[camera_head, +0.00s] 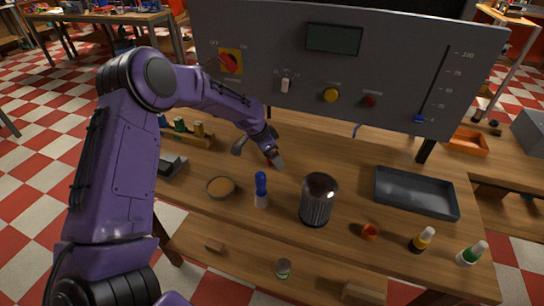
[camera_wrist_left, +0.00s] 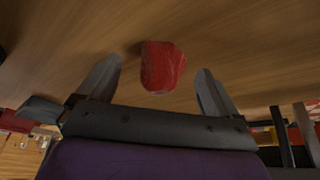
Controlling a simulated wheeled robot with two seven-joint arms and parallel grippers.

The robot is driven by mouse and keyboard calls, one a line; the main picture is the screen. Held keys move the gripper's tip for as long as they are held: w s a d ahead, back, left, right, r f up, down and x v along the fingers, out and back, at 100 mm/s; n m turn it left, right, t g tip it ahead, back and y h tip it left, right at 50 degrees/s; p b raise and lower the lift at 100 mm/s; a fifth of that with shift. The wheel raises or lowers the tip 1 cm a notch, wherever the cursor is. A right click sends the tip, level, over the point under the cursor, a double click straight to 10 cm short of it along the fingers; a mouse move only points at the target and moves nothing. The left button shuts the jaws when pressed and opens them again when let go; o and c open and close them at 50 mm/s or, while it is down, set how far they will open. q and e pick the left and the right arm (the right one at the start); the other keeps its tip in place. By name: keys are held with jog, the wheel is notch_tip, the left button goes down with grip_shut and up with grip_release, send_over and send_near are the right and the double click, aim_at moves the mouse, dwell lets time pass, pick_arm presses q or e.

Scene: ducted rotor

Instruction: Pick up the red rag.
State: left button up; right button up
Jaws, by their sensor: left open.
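The red rag (camera_wrist_left: 162,72) is a small crumpled red lump on the wooden tabletop in the left wrist view. It lies between the lines of my two fingers, near their tips, with bare wood visible on both sides. My left gripper (camera_wrist_left: 161,66) is open and does not hold the rag. In the head view my left gripper (camera_head: 258,151) is low over the workbench, below the panel. There the rag is mostly hidden by the fingers. My right gripper is not in view.
A blue-capped bottle (camera_head: 261,190), a brown round dish (camera_head: 221,187) and a dark ribbed cylinder (camera_head: 318,200) stand in front of the gripper. A black tray (camera_head: 415,212) is at right. The grey control panel (camera_head: 350,60) rises behind.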

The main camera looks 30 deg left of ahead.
pick_arm(q)
jog(key=c, duration=1.1)
notch_tip(320, 180, up, 10)
jog(key=shift+b, duration=0.6)
